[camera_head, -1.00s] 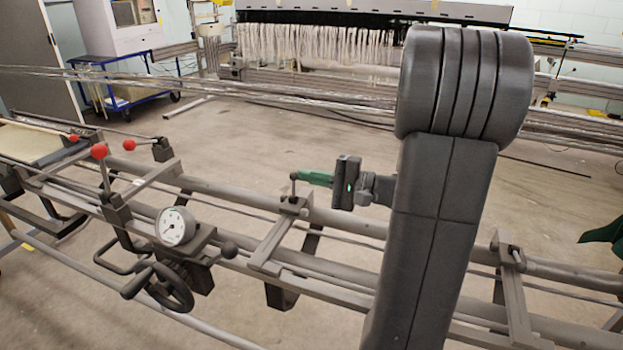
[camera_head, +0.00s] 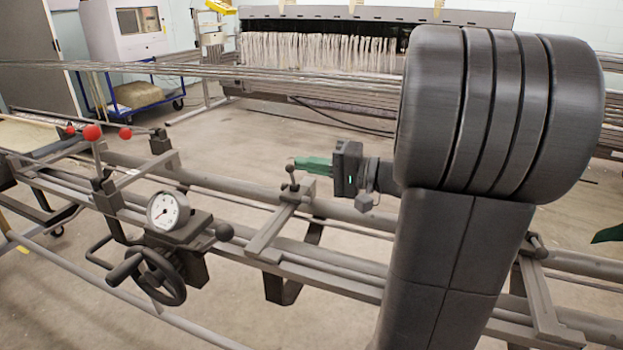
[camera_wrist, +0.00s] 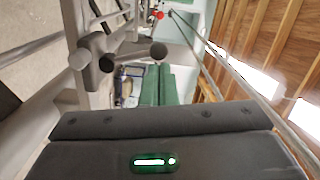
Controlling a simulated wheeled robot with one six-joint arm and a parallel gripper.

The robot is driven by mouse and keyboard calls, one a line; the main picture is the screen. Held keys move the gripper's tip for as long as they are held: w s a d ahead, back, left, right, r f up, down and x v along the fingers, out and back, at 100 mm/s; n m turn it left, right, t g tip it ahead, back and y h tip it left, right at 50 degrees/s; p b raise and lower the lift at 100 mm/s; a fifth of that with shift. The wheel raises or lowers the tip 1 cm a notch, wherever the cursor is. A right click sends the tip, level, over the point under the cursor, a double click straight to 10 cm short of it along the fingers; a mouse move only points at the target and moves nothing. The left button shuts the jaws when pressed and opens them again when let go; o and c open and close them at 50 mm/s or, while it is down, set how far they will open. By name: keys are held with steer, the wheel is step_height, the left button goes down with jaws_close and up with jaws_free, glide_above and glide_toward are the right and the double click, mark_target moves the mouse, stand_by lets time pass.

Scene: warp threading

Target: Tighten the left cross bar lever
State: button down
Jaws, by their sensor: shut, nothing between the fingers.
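The cross bar lever (camera_head: 293,187) stands nearly upright on the clamp at the far end of the left cross bar (camera_head: 268,238), with a dark ball knob on top. My gripper (camera_head: 296,163) is shut and empty, its green fingertips right beside the knob; I cannot tell whether they touch. In the wrist view the lever's dark knob (camera_wrist: 158,50) appears just beyond the tips of the closed green fingers (camera_wrist: 157,82). The lever's grey clamp (camera_wrist: 100,45) lies to the left of them.
Long rails run across below the gripper. A dial gauge (camera_head: 168,211) and a handwheel (camera_head: 150,278) stand to the left, with red knobs (camera_head: 92,132) beyond. Another cross bar (camera_head: 540,295) is at the right, partly behind my arm. Stretched threads (camera_head: 200,70) run across behind.

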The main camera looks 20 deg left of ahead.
mark_target(299, 189)
steer(key=s+n+b, duration=0.1)
steer(key=n+b, duration=0.1)
steer(key=b, duration=0.1)
steer(key=s+f+n+b, duration=0.1)
steer(key=n+b, duration=0.2)
steer(key=b, duration=0.1)
steer(key=shift+s+f, duration=0.1)
steer(key=shift+s, duration=0.3)
steer(key=shift+s+f+b, duration=0.35)
steer(key=shift+s+b, duration=0.2)
steer(key=shift+b, duration=0.1)
steer(key=shift+s+f+b, duration=0.3)
steer(key=shift+s+b, duration=0.2)
steer(key=shift+b, duration=0.1)
steer(key=shift+f, duration=0.1)
